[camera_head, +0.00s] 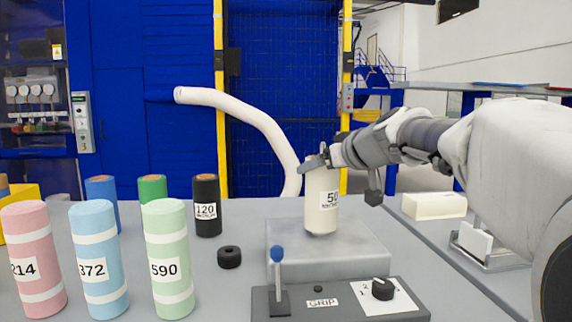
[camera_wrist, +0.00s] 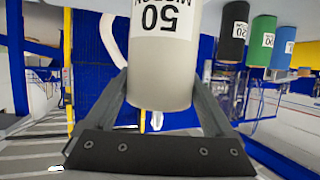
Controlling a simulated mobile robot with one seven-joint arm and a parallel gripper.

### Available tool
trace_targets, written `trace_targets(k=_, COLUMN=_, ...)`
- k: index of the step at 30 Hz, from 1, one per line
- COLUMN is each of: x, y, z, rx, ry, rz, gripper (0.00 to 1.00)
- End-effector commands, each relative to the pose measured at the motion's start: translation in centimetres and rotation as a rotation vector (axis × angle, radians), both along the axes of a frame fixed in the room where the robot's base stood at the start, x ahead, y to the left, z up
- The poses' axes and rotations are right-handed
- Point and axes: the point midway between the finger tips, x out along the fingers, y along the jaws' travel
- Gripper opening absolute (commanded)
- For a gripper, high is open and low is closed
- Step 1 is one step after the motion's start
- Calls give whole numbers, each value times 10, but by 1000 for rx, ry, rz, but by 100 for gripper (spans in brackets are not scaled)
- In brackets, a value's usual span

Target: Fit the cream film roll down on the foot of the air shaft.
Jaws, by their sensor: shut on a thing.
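The cream film roll (camera_head: 322,200), labelled 50, is upright with a slight tilt over the grey block (camera_head: 290,262). My gripper (camera_head: 318,165) is shut on the roll's upper part, coming in from the right. In the wrist view the cream roll (camera_wrist: 160,75) sits between both fingers of my gripper (camera_wrist: 163,98), with its label upside down. I cannot make out the air shaft; the roll may hide it. Whether the roll's lower end touches the block is not clear.
A control box (camera_head: 340,305) with a blue-knobbed lever (camera_head: 278,270) and a dial stands in front of the block. Pink (camera_head: 33,245), blue (camera_head: 98,240) and green (camera_head: 167,240) rolls stand left.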

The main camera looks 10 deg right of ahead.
Motion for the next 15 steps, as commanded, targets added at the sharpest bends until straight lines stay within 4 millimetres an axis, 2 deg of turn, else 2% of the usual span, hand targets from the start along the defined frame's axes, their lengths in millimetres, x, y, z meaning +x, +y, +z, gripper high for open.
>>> trace_targets(k=15, x=0, y=0, z=-3, rx=1, ry=-2, rz=0, gripper=0)
